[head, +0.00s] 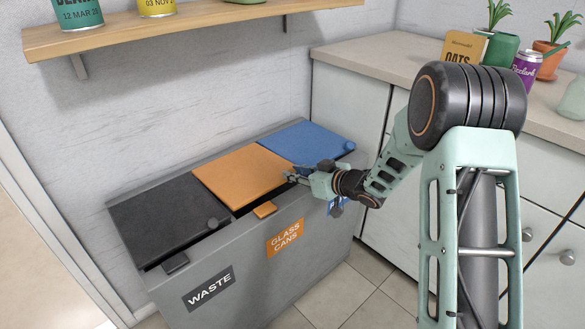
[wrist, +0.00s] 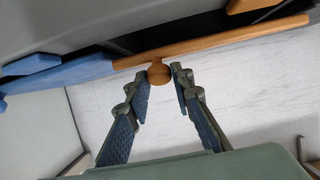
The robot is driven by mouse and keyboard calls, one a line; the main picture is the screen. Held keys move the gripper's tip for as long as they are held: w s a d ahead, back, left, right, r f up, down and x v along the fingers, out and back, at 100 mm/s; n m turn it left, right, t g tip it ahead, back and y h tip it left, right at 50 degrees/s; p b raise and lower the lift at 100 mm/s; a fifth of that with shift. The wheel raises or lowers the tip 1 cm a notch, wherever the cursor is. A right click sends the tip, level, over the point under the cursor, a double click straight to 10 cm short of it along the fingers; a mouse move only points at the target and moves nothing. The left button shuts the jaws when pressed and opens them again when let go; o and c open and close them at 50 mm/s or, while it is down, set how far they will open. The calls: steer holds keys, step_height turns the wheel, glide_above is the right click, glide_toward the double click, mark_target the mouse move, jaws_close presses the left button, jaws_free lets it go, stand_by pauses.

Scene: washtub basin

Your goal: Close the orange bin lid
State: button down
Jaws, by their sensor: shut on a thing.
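The orange lid (head: 240,172) is the middle one of three on the grey bin unit (head: 225,262). It lies nearly flat, with a dark gap under its front edge above an orange tab (head: 265,210). My gripper (head: 291,176) is at the lid's front right corner. In the wrist view the lid shows edge-on (wrist: 235,38), with its round orange knob (wrist: 159,74) between my gripper's fingertips (wrist: 158,84). My gripper is shut on that knob, which it hides in the head view.
A black lid (head: 165,212) with a front gap is on the left, and a blue lid (head: 308,143) is on the right. A wooden shelf (head: 190,28) hangs above. A counter (head: 370,70) with jars and plants stands right. The floor (head: 365,300) in front is clear.

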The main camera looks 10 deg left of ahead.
mark_target(298, 193)
steer(key=shift+t+y, duration=0.4)
steer(key=shift+t, duration=0.1)
steer(key=shift+s+d+f+b, duration=0.15)
steer(key=shift+f+b, duration=0.2)
steer(key=shift+f, duration=0.45)
steer(key=shift+s+d+f+b, duration=0.15)
steer(key=shift+f+b, duration=0.15)
steer(key=shift+f, duration=0.55)
steer(key=shift+s+d+f+b, duration=0.15)
steer(key=shift+f+b, duration=0.2)
steer(key=shift+f, duration=0.45)
steer(key=c, duration=2.1)
jaws_free()
steer(key=shift+o, duration=1.3)
steer(key=shift+w+a+f, duration=0.1)
steer(key=shift+f, duration=0.05)
steer(key=shift+o, duration=0.6)
steer(key=shift+w+r, duration=0.1)
steer(key=shift+r, duration=0.15)
steer(key=shift+r, duration=0.1)
steer(key=v, duration=1.2)
